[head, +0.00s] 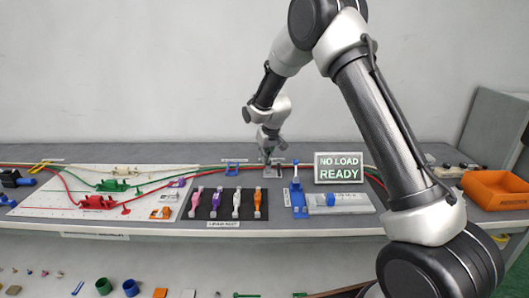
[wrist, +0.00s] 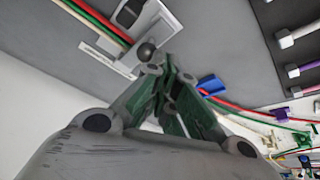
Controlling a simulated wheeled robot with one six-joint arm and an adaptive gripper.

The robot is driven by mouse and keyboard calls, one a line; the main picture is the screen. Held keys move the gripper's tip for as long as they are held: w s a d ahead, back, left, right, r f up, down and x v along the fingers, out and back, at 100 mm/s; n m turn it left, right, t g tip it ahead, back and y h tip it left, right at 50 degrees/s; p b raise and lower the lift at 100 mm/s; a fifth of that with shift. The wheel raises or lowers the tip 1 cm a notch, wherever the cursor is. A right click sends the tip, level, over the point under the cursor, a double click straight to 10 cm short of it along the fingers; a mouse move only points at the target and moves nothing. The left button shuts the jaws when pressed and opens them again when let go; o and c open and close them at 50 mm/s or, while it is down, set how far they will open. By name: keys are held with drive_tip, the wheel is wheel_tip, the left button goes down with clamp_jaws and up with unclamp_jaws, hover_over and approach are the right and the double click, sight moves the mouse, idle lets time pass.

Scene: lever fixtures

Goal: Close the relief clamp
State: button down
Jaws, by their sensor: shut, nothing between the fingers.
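The relief clamp, which I take to be the small grey fixture on the cable line, stands near the bench's back (head: 273,173). In the wrist view its pale base with dark parts (wrist: 155,22) is at the top, and a dark ball knob (wrist: 146,51) sticks out toward me. My gripper (head: 267,157) is over the clamp with its fingers shut and empty. In the wrist view the fingertips (wrist: 166,68) are close beside the knob; I cannot tell whether they touch it. The gripper partly hides the clamp in the head view, and its lever angle is unclear.
Red and green cables (wrist: 98,22) run along the back through a blue clip (head: 232,168). A blue upright lever (head: 296,177) and a sign reading "NO LOAD READY" (head: 339,168) stand to the right. A dark mat (head: 226,218) with several coloured pieces lies in front.

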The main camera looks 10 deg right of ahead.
drive_tip(key=shift+s+f, duration=0.15)
drive_tip(key=shift+f, duration=0.1)
idle(0.4)
wheel_tip(320, 180, up, 4)
drive_tip(key=w+a+f, duration=0.1)
drive_tip(key=a, duration=0.1)
drive_tip(key=s+d+g+h, duration=0.1)
drive_tip(key=s+d+g, duration=0.25)
drive_tip(key=s, duration=1.45)
drive_tip(key=s+d+r+m+t, duration=0.1)
drive_tip(key=s+d+r, duration=0.4)
drive_tip(key=s, duration=0.4)
drive_tip(key=s+d+r+m+t, duration=0.1)
drive_tip(key=s+d+r, duration=0.4)
drive_tip(key=s+r, duration=0.3)
drive_tip(key=s+d+r+m+t, duration=0.1)
drive_tip(key=s+d+r, duration=0.4)
drive_tip(key=s, duration=0.6)
wheel_tip(320, 180, up, 2)
drive_tip(key=shift+d+r, duration=0.15)
drive_tip(key=shift+r, duration=0.05)
